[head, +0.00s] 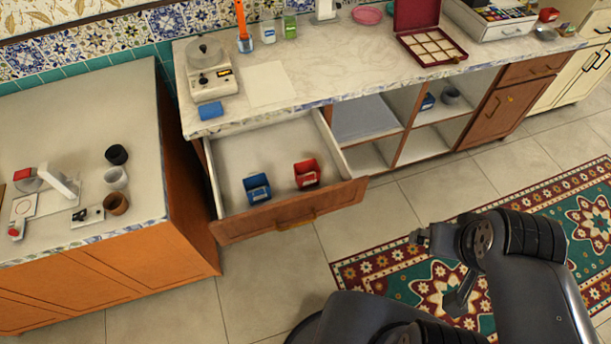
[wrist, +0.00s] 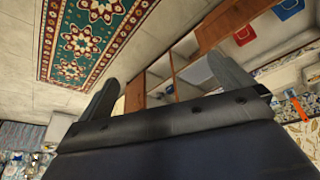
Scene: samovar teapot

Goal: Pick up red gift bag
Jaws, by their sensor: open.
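The red gift bag (head: 307,174) stands in the open drawer (head: 232,167) under the counter, right of a blue bag (head: 257,188). In the wrist view the red bag (wrist: 245,35) shows near the top right, with the blue bag (wrist: 289,9) beside it. My gripper (wrist: 160,90) is open, with its two fingers wide apart and nothing between them. In the head view my arm is at the lower right, over the rug, well apart from the drawer. The fingers are hard to make out there.
The marble counter (head: 333,62) above the drawer holds a scale (head: 210,75), a blue packet (head: 211,110) and an open dark red box (head: 428,45). Open shelves (head: 425,145) are right of the drawer. Another counter (head: 90,115) stands at left. The tiled floor (head: 262,290) before the drawer is clear.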

